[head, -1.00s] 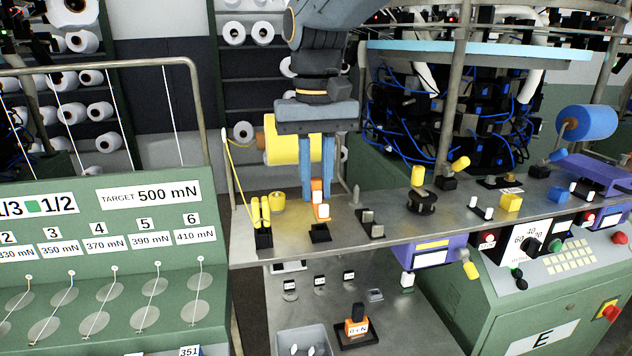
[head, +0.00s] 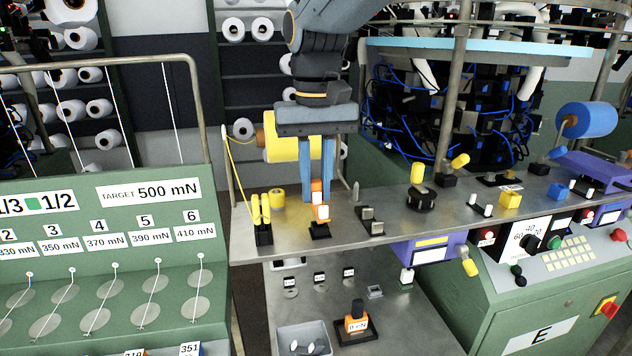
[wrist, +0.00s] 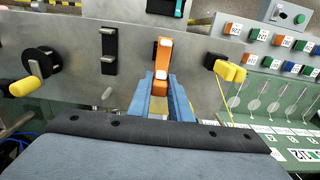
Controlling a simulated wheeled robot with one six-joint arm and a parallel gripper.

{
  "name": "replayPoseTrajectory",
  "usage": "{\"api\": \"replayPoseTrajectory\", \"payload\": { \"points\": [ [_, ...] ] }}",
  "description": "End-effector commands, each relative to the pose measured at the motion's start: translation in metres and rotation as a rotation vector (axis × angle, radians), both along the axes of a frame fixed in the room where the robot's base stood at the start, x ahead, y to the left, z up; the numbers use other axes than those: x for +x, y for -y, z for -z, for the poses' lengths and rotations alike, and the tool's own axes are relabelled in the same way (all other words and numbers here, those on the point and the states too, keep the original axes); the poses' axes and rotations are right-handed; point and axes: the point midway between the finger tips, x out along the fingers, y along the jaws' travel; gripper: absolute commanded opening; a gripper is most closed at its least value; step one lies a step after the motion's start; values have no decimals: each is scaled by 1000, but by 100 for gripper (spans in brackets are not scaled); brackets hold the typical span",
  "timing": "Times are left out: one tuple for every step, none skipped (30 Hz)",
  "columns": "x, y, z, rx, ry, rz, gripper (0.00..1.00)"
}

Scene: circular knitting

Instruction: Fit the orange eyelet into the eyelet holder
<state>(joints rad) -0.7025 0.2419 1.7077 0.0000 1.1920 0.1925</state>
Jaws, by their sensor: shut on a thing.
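The orange eyelet (head: 317,196) is an orange and white upright piece held between the two blue fingers of my gripper (head: 317,190). Its lower end is at the black eyelet holder (head: 320,231) on the metal shelf. In the head view they look in contact, but I cannot tell how deep the eyelet sits. In the wrist view the orange eyelet (wrist: 163,56) reaches forward from between the blue fingers (wrist: 162,100), and its far end overlaps the black holder (wrist: 163,38).
A black stand with yellow-handled parts (head: 262,225) is left of the holder. A black block with grey pieces (head: 371,221) is to its right. A yellow yarn cone (head: 290,137) is behind my gripper. A purple box (head: 425,248) hangs at the shelf's front edge.

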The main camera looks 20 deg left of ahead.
Motion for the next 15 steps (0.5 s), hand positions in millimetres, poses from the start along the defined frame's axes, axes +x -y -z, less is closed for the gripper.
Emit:
{"api": "replayPoseTrajectory", "payload": {
  "points": [
    [0,0,2,0,0,0,0],
    [0,0,2,0,0,0,0],
    [0,0,3,0,-1,0,0],
    [0,0,4,0,-1,0,0],
    [0,0,5,0,-1,0,0],
    [0,0,6,0,-1,0,0],
    [0,0,6,0,-1,0,0],
    [0,0,7,0,-1,0,0],
    [0,0,8,0,-1,0,0],
    [0,0,9,0,-1,0,0],
    [0,0,9,0,-1,0,0],
    [0,0,10,0,-1,0,0],
    [0,0,11,0,-1,0,0],
    [0,0,11,0,-1,0,0],
    [0,0,12,0,-1,0,0]
  ]
}}
